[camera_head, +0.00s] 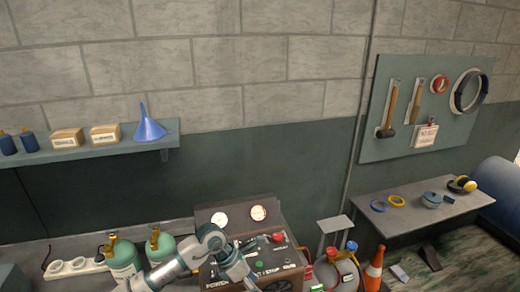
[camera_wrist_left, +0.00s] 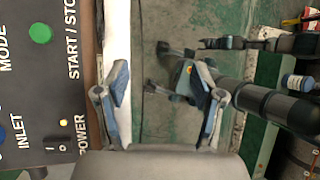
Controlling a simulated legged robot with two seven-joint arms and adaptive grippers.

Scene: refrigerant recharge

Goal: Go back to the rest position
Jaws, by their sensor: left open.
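My left arm enters the head view from the lower left and reaches across the front of the recovery machine (camera_head: 290,258), which has two gauges on top. The left gripper's fingertips are cut off at the bottom of that view. In the left wrist view my left gripper (camera_wrist_left: 162,88) is open, with nothing between its two fingers. The machine's panel (camera_wrist_left: 45,90), with a green start/stop button and a power switch, is just left of the fingers. Grey and dark arm-like parts show beyond the fingers at the right; I cannot tell whether a right gripper is among them.
Green gas cylinders (camera_head: 123,258) stand left of the machine. A side table (camera_head: 415,215) holds tape rolls and earmuffs. A wall shelf (camera_head: 90,153) carries a blue funnel (camera_head: 148,127) and boxes.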

